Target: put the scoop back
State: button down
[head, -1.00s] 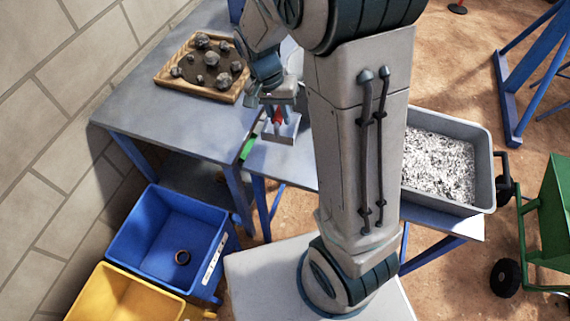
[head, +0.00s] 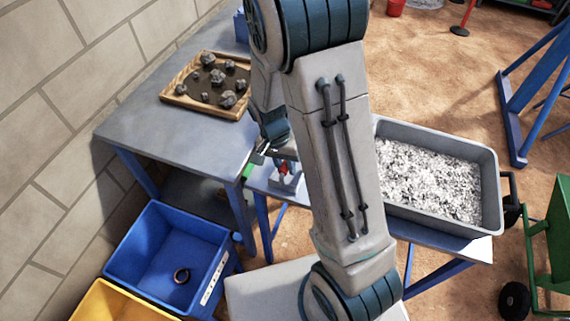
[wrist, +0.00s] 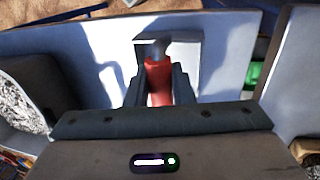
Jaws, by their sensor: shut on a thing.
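The scoop has a red handle (wrist: 158,82), which sits between the fingers of my gripper (wrist: 160,92) in the wrist view. In the head view the red handle (head: 283,168) shows just below my gripper (head: 282,158), over the left end of the low blue-grey bench (head: 258,180). A pale grey square part (wrist: 195,68) lies beyond the handle; I cannot tell whether it is the scoop's pan or a rest under it. My gripper is shut on the handle. My arm hides the middle of the bench.
A grey tub (head: 488,185) of pale chips stands on the bench at right. A wooden tray (head: 180,97) of rocks sits on the left table (head: 130,120). A green piece (head: 249,170) is at the table edge. A blue bin (head: 140,250) and yellow bin (head: 100,302) stand below.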

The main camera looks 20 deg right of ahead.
jog(key=shift+f, duration=0.2)
jog(key=c, duration=1.3)
grip_release()
jog(key=shift+o, duration=0.2)
jog(key=shift+r, duration=0.15)
jog(key=v, duration=1.2)
jog(key=s+d+r+n+t+y, duration=0.2)
jog(key=s+r+n, duration=0.5)
jog(key=s, duration=0.7)
jog(key=shift+d+r+t, duration=0.7)
jog(key=shift+r+t, duration=0.1)
jog(key=shift+t, duration=0.4)
